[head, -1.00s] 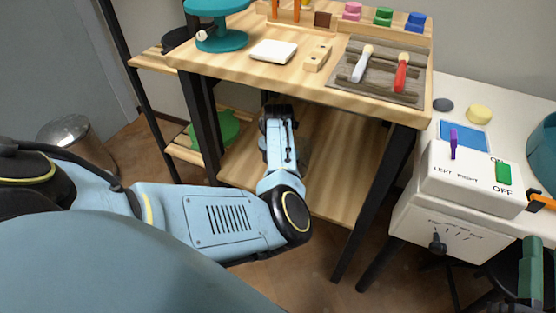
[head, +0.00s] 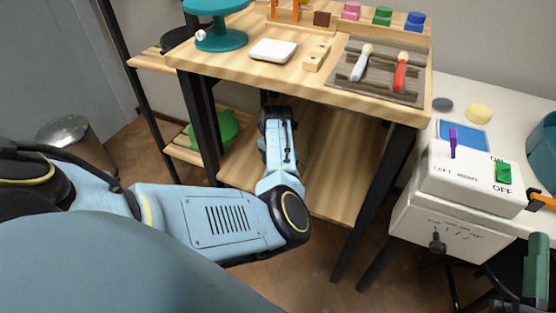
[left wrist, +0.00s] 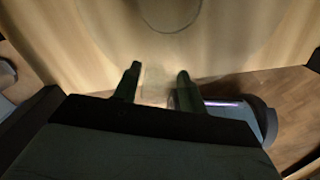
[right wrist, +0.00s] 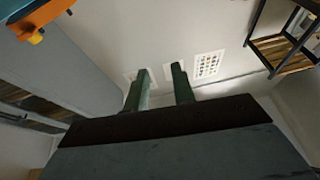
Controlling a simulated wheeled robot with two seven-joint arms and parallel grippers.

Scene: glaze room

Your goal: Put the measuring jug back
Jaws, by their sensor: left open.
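I cannot make out the measuring jug for certain in any view. In the left wrist view a faint pale, see-through patch (left wrist: 154,84) shows between and beyond the fingertips; I cannot tell what it is. My left gripper (left wrist: 158,76) is open, its two dark green fingers apart, facing a pale wooden surface with a faint round outline. In the head view my left arm reaches under the worktop, and the gripper end (head: 277,112) is at its front edge, partly hidden. My right gripper (right wrist: 160,75) has its fingers apart with nothing between them, facing a wall.
The wooden worktop (head: 230,62) holds a teal turntable (head: 220,40), a white block (head: 273,51) and a grey tool tray (head: 345,92). Its lower shelf (head: 335,165) looks bare where visible. A white control box (head: 470,180) stands at right. A bin (head: 75,145) stands at left.

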